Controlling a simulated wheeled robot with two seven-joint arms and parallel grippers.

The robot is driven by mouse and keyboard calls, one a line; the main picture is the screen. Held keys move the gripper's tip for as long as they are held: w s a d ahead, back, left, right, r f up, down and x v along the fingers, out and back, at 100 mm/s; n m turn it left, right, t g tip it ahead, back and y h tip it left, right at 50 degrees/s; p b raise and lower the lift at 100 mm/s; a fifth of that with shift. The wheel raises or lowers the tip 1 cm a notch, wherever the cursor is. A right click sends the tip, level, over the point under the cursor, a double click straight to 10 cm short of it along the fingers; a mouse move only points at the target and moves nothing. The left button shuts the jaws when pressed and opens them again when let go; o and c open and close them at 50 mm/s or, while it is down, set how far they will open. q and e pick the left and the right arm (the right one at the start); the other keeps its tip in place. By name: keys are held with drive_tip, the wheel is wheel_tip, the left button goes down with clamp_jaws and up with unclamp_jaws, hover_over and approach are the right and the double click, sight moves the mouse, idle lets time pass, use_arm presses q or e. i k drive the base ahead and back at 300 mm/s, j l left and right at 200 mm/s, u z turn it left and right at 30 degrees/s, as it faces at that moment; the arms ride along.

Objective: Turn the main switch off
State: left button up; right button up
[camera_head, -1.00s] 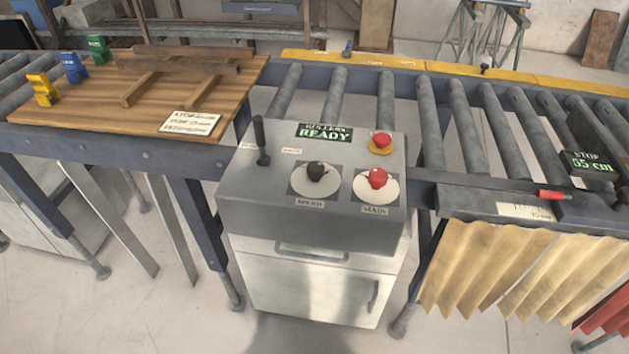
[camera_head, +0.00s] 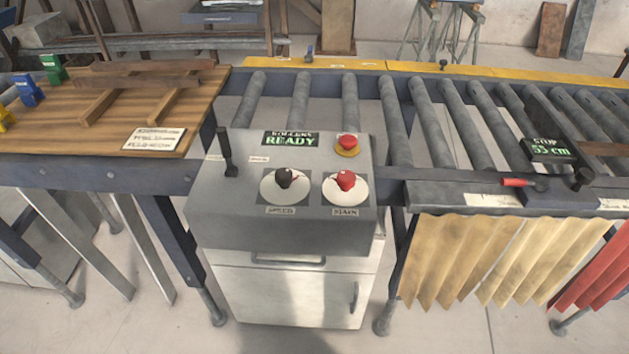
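The main switch (camera_head: 346,180) is a red rotary knob on a white round plate, on the right of the grey control box's sloped top (camera_head: 232,211). A label under it reads MAIN. To its left is a black speed knob (camera_head: 284,178) on a similar plate. Above the main switch is a red mushroom button (camera_head: 348,142) on a yellow base. The small display (camera_head: 291,140) reads ROLLERS READY in green. A black lever (camera_head: 228,157) stands at the box's left. Neither of my grippers is in view.
A roller conveyor (camera_head: 396,120) runs behind and right of the box. At right are a stop display (camera_head: 551,149), a red-handled lever (camera_head: 514,182) and hanging tan strips (camera_head: 455,260). Floor in front is clear.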

sight(346, 179)
drive_tip(key=k+j+z, duration=0.3)
drive_tip(key=j+z, duration=0.15)
drive_tip(key=k+j+z, duration=0.4)
drive_tip(key=i+j, duration=0.05)
drive_tip(key=j, duration=0.1)
